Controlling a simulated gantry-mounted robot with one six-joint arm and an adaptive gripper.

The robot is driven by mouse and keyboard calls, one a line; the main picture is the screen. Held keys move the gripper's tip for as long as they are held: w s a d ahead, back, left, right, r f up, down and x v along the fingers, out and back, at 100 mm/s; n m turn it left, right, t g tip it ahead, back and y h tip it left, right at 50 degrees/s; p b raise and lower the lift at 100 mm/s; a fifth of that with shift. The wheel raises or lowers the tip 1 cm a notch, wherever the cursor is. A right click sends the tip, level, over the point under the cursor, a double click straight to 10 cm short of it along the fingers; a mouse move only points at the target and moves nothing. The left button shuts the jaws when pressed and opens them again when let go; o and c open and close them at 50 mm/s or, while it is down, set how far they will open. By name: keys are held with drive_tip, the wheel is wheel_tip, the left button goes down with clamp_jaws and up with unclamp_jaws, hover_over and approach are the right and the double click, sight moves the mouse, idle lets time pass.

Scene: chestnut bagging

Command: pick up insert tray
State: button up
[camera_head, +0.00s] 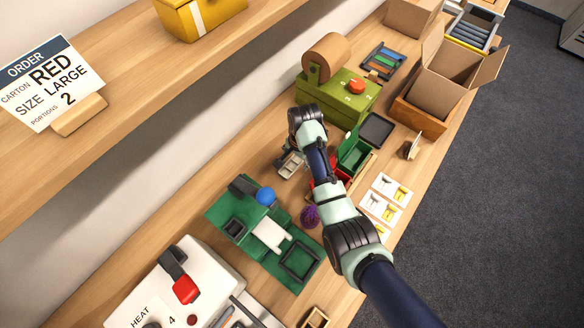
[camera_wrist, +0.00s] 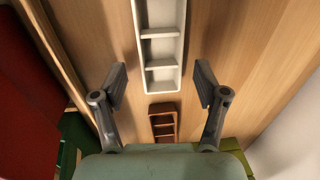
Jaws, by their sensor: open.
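A long white insert tray (camera_wrist: 160,47) with cross dividers lies on the wooden bench, running up out of the wrist view. A smaller brown insert tray (camera_wrist: 163,122) with dividers lies just below its near end in that view. My gripper (camera_wrist: 160,83) is open and empty, its fingers on either side of the white tray's near end and apart from it.
A green machine with a roll (camera_head: 340,97) stands behind. Bare bench flanks the trays.

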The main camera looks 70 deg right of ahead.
drive_tip(key=shift+w+f, duration=0.1)
drive_tip(key=shift+f, duration=0.45)
drive_tip(key=c, duration=0.9)
drive_tip(key=shift+r, duration=0.15)
